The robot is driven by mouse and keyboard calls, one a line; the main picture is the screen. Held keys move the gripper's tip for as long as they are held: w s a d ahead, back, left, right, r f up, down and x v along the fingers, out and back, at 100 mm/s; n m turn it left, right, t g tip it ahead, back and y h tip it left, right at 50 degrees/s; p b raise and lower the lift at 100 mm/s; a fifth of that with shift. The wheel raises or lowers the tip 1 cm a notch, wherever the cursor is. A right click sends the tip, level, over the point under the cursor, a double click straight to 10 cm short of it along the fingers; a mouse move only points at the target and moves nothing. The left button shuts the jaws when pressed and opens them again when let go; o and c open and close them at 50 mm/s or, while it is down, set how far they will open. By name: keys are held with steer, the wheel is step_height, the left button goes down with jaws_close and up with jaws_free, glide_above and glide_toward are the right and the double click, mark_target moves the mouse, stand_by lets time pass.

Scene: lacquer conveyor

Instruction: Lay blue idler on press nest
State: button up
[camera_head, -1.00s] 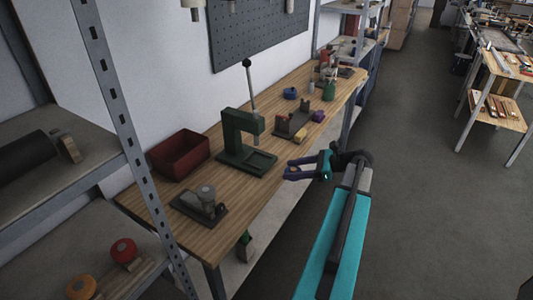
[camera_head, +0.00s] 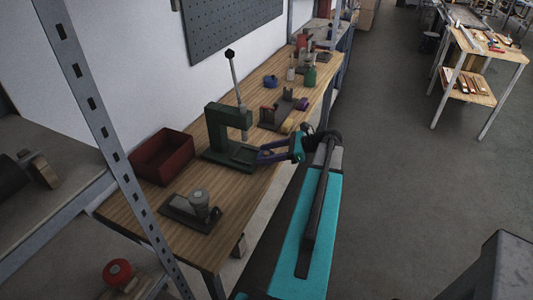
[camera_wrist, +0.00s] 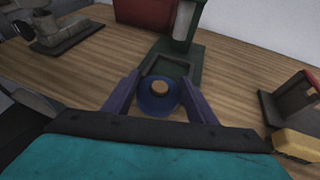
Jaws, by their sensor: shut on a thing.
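The blue idler (camera_wrist: 152,106), a round ring with a tan centre, is between the two purple fingers of my gripper (camera_wrist: 160,100) in the wrist view. The gripper is shut on it. The green press (camera_head: 215,125) stands on the bench, with its lever up. Its flat base with the shallow square nest (camera_wrist: 172,66) lies just beyond the idler in the wrist view. In the head view, my gripper (camera_head: 260,153) is at the front right of the press base; the idler is hard to make out there. I cannot tell whether the idler overlaps the nest edge.
A red bin (camera_head: 163,157) is left of the press, and a grey fixture (camera_head: 192,210) is nearer on the wooden bench (camera_head: 225,195). A dark stand (camera_head: 276,113) with a yellow block (camera_wrist: 300,142) is to the right. Another blue item (camera_head: 271,81) lies farther back.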

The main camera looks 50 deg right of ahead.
mark_target(246, 156)
steer(key=shift+w, duration=0.2)
steer(key=shift+w+a+b, duration=0.35)
steer(key=shift+w+b, duration=0.05)
steer(key=shift+w, duration=0.95)
steer(key=shift+w+a+b, duration=0.4)
steer(key=shift+w+b, duration=0.05)
steer(key=shift+w, duration=0.95)
steer(key=shift+w+a+b, duration=0.35)
steer(key=shift+w+b, duration=0.05)
steer(key=shift+w, duration=0.95)
steer(key=shift+f, duration=0.4)
steer(key=shift+p, duration=0.6)
steer(key=o, duration=1.2)
steer(key=shift+f, duration=0.1)
